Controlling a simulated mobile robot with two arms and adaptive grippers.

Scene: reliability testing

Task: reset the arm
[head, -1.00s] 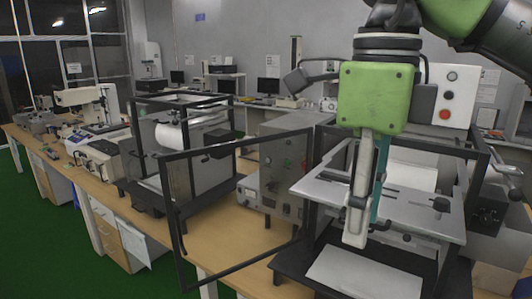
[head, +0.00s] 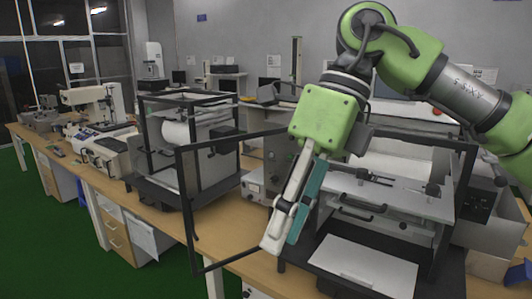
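My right arm (head: 475,90) comes in from the right, with a green wrist and a grey link. My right gripper (head: 283,243) hangs from the green block, tilted so its tips point down and left. It has a pale finger with a teal strip (head: 308,203) close alongside. I cannot tell whether the teal strip is part of the gripper or something held, nor whether the fingers are shut. The gripper is in front of the test machine (head: 385,200), left of its grey platform. My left gripper is not in view.
The machine's black-framed door (head: 187,215) stands open to the left, close to the gripper in the picture. A white plate (head: 362,264) lies at the machine's front. A second framed machine (head: 185,150) and other instruments stand along the wooden bench (head: 232,222).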

